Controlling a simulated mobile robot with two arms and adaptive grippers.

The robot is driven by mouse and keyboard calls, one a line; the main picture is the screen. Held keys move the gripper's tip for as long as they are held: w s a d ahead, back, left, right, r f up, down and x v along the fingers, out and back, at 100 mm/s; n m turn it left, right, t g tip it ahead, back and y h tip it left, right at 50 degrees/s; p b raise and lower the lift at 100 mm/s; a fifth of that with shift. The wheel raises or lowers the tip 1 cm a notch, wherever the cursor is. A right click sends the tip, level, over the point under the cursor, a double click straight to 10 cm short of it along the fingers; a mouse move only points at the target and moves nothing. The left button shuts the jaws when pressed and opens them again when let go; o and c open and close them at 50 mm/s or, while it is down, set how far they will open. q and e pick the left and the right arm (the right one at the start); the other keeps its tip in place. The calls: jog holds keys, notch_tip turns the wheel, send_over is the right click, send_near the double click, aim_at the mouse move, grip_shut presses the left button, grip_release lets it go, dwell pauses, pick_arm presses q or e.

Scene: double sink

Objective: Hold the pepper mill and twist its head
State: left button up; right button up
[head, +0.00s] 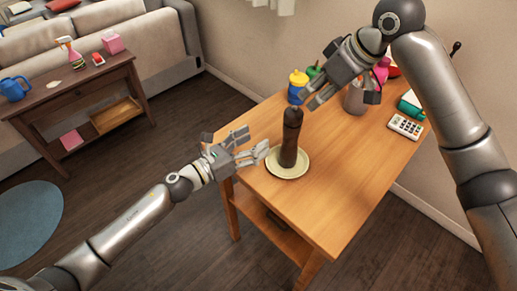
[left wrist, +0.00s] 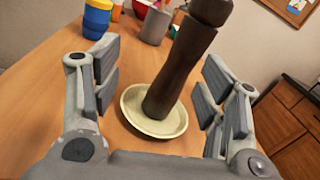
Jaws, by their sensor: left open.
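The pepper mill (head: 291,140) is tall and dark brown. It stands upright on a cream plate (head: 273,172) on the wooden table. In the left wrist view the mill (left wrist: 180,65) appears tilted by the camera angle, its top cut off, and the plate (left wrist: 136,125) shows under it. My left gripper (head: 258,146) is open, just left of the mill. In the left wrist view its fingers (left wrist: 158,88) are spread to either side of the mill, apart from it. My right gripper (head: 309,100) is near the mill's head, up and to the right, with its fingers apart and nothing between them.
Behind the mill stand a yellow-and-blue container (head: 297,86), a green item (head: 313,71) and a grey metal canister (head: 355,98). A white calculator-like pad (head: 405,126) lies at the right edge. The table's front (head: 335,215) is clear. A side table (head: 80,95) stands left.

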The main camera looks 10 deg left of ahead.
aim_at(285, 137)
pick_arm(q)
jog(key=w+d+m, duration=0.1)
jog(key=d, duration=0.2)
jog(key=w+d+m, duration=0.1)
jog(key=w+d, duration=0.1)
jog(key=d, duration=0.1)
jog(key=w+d+m+g+h, duration=0.1)
jog(key=w+d, duration=0.1)
jog(key=d, duration=0.2)
jog(key=shift+r, duration=0.1)
jog(key=c, duration=1.2)
